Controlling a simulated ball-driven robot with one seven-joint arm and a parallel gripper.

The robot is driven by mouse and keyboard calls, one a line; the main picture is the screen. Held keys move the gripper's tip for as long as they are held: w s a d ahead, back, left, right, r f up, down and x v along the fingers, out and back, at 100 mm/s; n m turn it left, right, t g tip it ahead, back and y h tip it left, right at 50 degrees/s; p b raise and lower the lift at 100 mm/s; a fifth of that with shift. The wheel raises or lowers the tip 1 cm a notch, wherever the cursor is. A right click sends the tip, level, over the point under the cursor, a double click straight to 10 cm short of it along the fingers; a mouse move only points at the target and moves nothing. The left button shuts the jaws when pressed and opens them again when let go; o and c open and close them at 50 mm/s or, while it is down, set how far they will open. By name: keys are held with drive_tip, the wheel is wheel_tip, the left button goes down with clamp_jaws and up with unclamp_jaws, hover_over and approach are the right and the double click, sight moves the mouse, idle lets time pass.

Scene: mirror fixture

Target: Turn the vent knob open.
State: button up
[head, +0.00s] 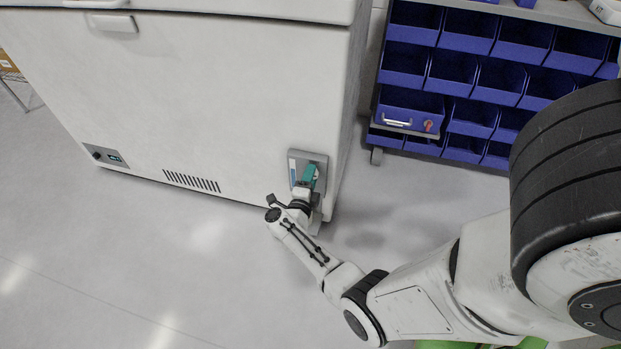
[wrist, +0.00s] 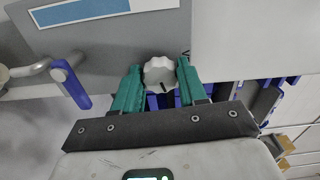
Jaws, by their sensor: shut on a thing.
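The vent knob (wrist: 159,74) is a pale, scalloped round knob at the lower edge of a grey plate (wrist: 150,35) in the wrist view. My gripper (wrist: 160,80) has teal fingers, one on each side of the knob, and it is shut on it. In the head view my gripper (head: 308,176) is at the grey plate (head: 318,157), low on the right end of the white freezer (head: 230,95). The knob is hidden there behind my fingers and wrist. I cannot tell which way the knob is turned.
Left of the knob, a metal pipe-like part carries a blue lever (wrist: 70,88). A blue and white label (wrist: 85,12) is on the plate. The freezer has a vent grille (head: 191,181) and a small control panel (head: 106,155). A rack of blue bins (head: 480,75) stands right. The floor in front is clear.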

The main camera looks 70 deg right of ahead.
drive_tip(key=m+b, duration=0.1)
drive_tip(key=m, duration=0.3)
drive_tip(key=shift+f+m, duration=0.1)
drive_tip(key=shift+m, duration=0.2)
drive_tip(key=m+b, duration=0.1)
drive_tip(key=m, duration=0.3)
drive_tip(key=shift+s+m, duration=0.1)
drive_tip(key=shift+m, duration=0.2)
drive_tip(key=m+b, duration=0.3)
drive_tip(key=m, duration=0.2)
drive_tip(key=shift+m+b, duration=0.85)
drive_tip(key=shift+m, duration=1.25)
drive_tip(key=o, duration=1.1)
drive_tip(key=shift+c, duration=0.2)
drive_tip(key=a+p, duration=0.2)
drive_tip(key=a, duration=0.8)
drive_tip(key=shift+s+a+p, duration=0.4)
drive_tip(key=shift+s, duration=0.05)
